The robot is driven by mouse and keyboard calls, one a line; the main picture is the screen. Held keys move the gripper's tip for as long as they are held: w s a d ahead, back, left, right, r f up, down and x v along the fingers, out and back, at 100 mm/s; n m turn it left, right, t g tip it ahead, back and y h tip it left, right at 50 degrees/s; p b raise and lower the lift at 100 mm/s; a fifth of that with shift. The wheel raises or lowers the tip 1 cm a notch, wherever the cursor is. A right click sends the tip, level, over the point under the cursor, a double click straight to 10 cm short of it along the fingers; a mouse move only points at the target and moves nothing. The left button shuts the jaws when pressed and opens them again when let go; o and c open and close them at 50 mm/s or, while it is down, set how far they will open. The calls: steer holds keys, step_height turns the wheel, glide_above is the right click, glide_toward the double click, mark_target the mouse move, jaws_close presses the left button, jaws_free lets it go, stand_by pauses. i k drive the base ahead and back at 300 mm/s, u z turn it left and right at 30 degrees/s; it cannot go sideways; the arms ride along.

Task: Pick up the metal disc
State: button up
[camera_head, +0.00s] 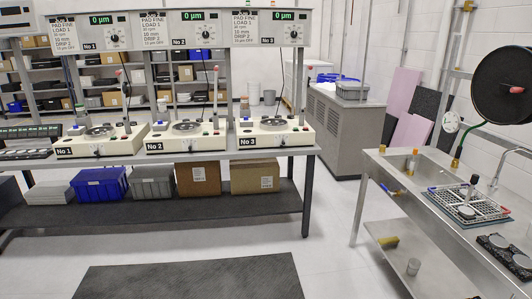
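Several round metal parts are in view, and I cannot tell which one is the metal disc. A grey metal disc (186,126) lies on top of the middle cream machine, marked No 2. Similar round plates sit on the No 1 machine (100,131) and the No 3 machine (280,121). A small round metal piece (466,212) sits in the wire rack on the right bench. Dark holders with round silvery tops (498,242) stand at that bench's near right. My gripper is not in view.
The machines stand on a long grey table (235,154) with boxes and bins below. A metal sink bench (405,190) runs along the right, with bottles, a wire rack (468,205) and a faucet. A dark mat (190,278) lies on open floor in front.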

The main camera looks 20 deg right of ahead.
mark_target(500, 243)
steer(key=u, duration=0.1)
steer(key=i, duration=0.95)
steer(key=u, duration=0.05)
